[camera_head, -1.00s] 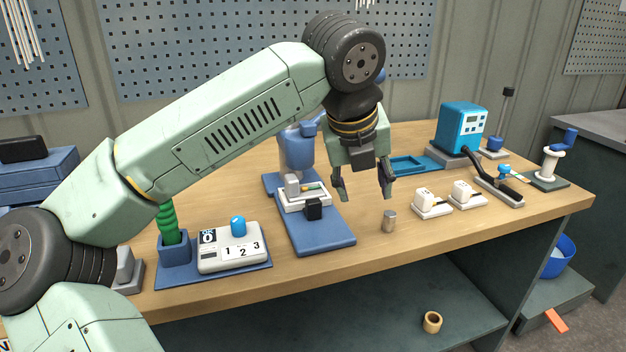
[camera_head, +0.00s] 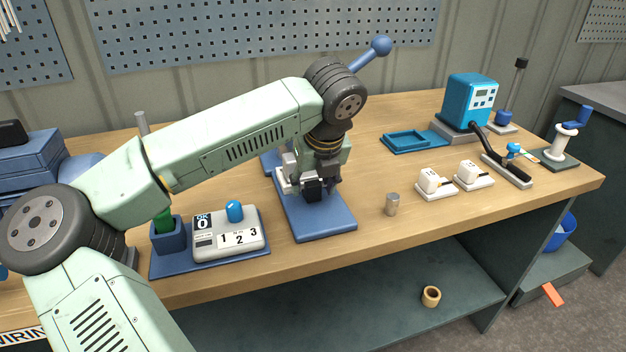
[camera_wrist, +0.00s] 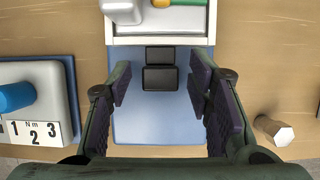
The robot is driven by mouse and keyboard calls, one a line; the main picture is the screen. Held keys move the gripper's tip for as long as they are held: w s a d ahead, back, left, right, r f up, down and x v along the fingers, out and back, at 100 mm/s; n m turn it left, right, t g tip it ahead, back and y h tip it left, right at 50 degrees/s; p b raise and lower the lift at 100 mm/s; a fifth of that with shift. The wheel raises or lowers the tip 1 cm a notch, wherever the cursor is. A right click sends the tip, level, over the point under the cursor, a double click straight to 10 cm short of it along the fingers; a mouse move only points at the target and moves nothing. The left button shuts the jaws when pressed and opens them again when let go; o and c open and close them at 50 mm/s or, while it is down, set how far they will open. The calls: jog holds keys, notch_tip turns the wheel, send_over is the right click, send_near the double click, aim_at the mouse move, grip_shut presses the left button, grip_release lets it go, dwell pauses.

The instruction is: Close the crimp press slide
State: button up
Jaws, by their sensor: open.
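The crimp press has a blue base plate (camera_head: 325,224), and its upper body is mostly hidden behind my arm. Its white slide (camera_wrist: 160,40) lies over the plate, with a black block handle (camera_wrist: 160,77) on its front side; the handle (camera_head: 312,190) also shows in the head view. A grey block and a yellow-green piece sit on the slide at the top of the wrist view. My gripper (camera_wrist: 160,88) is open and points down over the press. Its fingers stand left and right of the black handle, with a gap on both sides.
The torque tester with a blue knob (camera_head: 235,211) stands left of the press. A blue ball-ended lever (camera_head: 380,46) rises behind my wrist.

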jog(key=shift+w+f, duration=0.15)
jog(key=shift+f, duration=0.15)
jog(key=shift+c, duration=0.4)
grip_shut()
jog(key=shift+w, duration=0.1)
